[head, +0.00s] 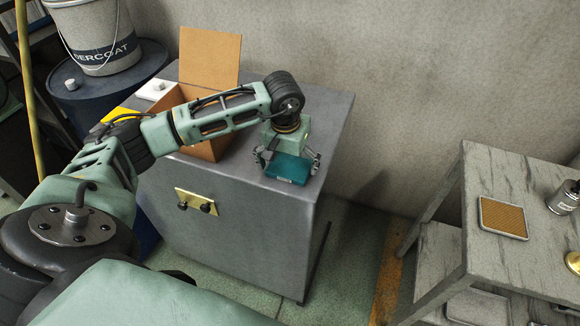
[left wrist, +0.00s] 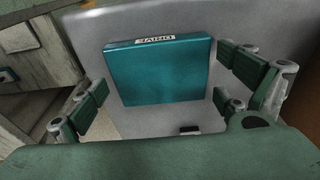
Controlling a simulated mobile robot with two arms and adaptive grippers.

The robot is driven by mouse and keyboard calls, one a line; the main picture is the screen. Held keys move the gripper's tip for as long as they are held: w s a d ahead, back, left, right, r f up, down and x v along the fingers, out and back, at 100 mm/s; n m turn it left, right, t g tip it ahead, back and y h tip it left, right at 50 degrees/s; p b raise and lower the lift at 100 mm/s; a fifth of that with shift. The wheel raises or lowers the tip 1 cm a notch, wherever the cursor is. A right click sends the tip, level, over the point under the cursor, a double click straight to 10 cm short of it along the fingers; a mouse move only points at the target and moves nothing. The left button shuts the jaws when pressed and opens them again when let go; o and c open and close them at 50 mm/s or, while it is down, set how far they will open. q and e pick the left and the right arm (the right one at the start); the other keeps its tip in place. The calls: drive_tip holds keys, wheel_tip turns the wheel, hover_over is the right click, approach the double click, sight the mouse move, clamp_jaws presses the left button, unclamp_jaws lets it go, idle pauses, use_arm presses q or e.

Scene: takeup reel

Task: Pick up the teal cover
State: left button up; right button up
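The teal cover (head: 289,168) is a flat rectangular piece on top of the grey cabinet (head: 260,220), near its front right corner. In the left wrist view the teal cover (left wrist: 160,68) has a white label reading "DRIVE" at its edge. My left gripper (head: 287,165) is right over the cover, with its fingers spread to either side. In the left wrist view the two finger pads of my left gripper (left wrist: 165,85) stand apart with the cover between and beyond them. Neither pad visibly touches it. My right gripper is not in view.
An open cardboard box (head: 210,55) stands behind my left arm on the cabinet. A bucket (head: 95,40) sits on a dark drum at the left. A floor gap separates cabinet and table.

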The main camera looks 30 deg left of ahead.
use_arm(q)
drive_tip(key=c, duration=1.1)
drive_tip(key=shift+r, duration=0.1)
drive_tip(key=shift+c, duration=0.6)
drive_tip(key=shift+w, duration=0.1)
